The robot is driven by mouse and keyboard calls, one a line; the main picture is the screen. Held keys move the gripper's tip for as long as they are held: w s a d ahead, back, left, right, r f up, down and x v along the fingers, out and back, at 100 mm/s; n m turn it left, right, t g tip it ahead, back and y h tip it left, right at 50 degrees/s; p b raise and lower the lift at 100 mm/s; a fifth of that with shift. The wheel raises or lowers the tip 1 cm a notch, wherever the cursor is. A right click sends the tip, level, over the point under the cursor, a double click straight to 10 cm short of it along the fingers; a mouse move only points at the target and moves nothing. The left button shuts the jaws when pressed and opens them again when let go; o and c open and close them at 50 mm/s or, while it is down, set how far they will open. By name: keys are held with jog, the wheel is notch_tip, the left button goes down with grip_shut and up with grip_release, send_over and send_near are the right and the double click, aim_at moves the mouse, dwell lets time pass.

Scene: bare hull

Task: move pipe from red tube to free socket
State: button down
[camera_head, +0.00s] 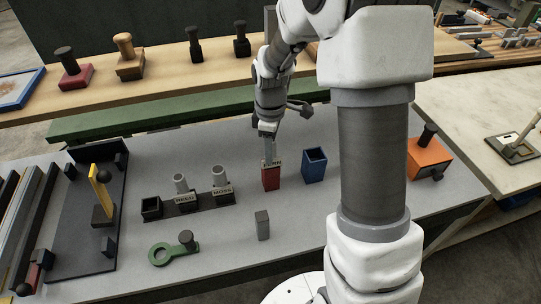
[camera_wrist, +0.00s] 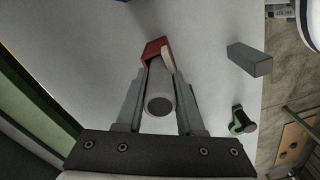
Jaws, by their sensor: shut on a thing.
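My gripper (camera_head: 268,150) points down above the red tube (camera_head: 271,181). In the wrist view its two fingers are shut on the sides of a grey pipe (camera_wrist: 160,100). The pipe's lower end is at the red tube's mouth (camera_wrist: 152,46), and how deep it sits is hidden. A small tag reading FERN (camera_head: 272,163) shows at the tube's top. A black rack (camera_head: 187,209) stands to the left. Its left socket (camera_head: 151,206) is empty. Its other two sockets hold upright grey pipes (camera_head: 181,184) (camera_head: 219,175) with tags, the right one reading MOSS.
A blue tube (camera_head: 314,165) with an open top stands right of the red one. A grey block (camera_head: 262,225) and a green ring-ended tool (camera_head: 172,252) lie in front. A black tray with a yellow piece (camera_head: 101,191) is at left. Grey tabletop between is clear.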

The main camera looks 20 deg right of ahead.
jog(key=shift+r, duration=0.1)
notch_tip(320, 180, up, 4)
jog(key=shift+f, duration=0.1)
jog(key=s+d+r, duration=0.7)
jog(key=s, duration=0.2)
jog(key=shift+d, duration=0.2)
